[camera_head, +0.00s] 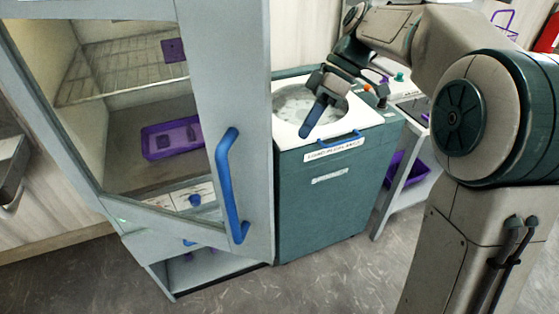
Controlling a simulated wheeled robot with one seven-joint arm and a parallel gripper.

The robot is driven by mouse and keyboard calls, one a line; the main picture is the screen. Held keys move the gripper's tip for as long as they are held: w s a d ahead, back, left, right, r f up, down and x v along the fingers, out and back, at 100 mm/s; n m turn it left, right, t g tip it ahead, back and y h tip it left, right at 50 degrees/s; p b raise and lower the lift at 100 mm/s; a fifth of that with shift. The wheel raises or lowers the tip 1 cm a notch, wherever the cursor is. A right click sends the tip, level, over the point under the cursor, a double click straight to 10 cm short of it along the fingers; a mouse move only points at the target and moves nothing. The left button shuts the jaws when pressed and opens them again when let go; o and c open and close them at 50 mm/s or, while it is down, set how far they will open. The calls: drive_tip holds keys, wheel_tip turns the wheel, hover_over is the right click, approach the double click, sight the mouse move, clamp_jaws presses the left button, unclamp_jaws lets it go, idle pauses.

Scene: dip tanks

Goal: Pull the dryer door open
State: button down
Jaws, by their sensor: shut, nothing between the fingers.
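The dryer is a pale grey cabinet at the left. Its door (222,105) has a large glass pane and a long upright blue handle (229,185) on its right side. A wire shelf and a purple tray (172,138) show through the pane. I cannot tell whether the door is fully closed or slightly ajar. My gripper (308,130) is shut and empty, with its blue fingers pointing down. In the picture it is over the open tub of the teal machine, to the right of the handle and apart from it.
The teal machine (327,205) has a white top, a blue front handle (341,144) and a label. It stands close to the dryer's right side. A small table (408,165) with a purple bin (403,174) is at the right. The grey floor (310,283) in front is clear.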

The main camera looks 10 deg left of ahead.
drive_tip(key=s+a+f+p, duration=0.2)
drive_tip(key=s+a+f, duration=0.3)
drive_tip(key=s+f, duration=0.2)
drive_tip(key=shift+s+f, duration=0.35)
drive_tip(key=shift+s, duration=0.2)
drive_tip(key=shift+s+d, duration=0.1)
